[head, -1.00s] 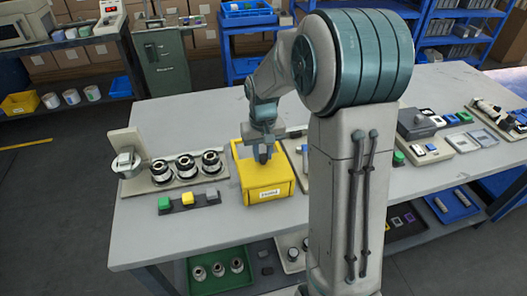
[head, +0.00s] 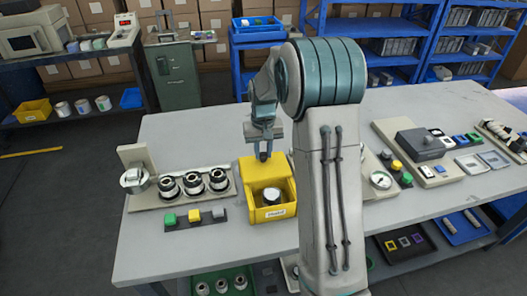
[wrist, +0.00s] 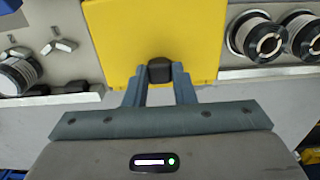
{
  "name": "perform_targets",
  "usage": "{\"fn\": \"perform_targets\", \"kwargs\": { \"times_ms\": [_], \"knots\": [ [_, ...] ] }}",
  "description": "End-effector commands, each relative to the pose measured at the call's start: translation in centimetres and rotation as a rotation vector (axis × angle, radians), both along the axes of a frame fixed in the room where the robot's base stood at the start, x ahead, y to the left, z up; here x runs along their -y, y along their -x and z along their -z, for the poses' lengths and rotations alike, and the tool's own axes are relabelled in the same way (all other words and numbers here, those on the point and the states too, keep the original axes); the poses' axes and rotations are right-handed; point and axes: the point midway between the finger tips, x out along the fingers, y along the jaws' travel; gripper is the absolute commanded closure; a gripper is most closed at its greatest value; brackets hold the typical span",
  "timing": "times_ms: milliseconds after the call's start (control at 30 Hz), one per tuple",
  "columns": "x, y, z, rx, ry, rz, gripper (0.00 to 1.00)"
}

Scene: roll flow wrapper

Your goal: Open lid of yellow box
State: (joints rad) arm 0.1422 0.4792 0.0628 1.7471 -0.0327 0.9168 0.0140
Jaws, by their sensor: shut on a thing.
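The yellow box (head: 258,214) stands on the grey table with a white label on its front. Its yellow lid (head: 247,172) is toward the back, leaving the front part of the box open. A round metallic thing (head: 271,194) shows inside. My gripper (head: 263,153) is over the back of the box. In the wrist view, my gripper (wrist: 159,76) is shut on a black knob (wrist: 159,68) at the edge of the yellow lid (wrist: 145,30). The lid's exact tilt is hard to tell.
A holder with three round metal parts (head: 194,184) stands left of the box. A strip with green, yellow and grey blocks (head: 195,220) lies in front of it. My arm hides the table just right of the box. A gauge (head: 380,180) and devices stand further right.

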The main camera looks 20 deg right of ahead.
Motion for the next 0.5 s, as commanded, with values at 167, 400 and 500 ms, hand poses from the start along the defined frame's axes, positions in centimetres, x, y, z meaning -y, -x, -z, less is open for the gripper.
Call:
{"fn": "perform_targets", "kwargs": {
  "times_ms": [167,400,500],
  "knots": [
    [0.01,-0.01,-0.07,0.001,0.004,-0.003,0.55],
    [-0.06,0.00,-0.07,0.001,0.003,-0.004,0.55],
    [-0.01,-0.03,-0.52,0.002,0.003,-0.003,0.55]
  ]
}}
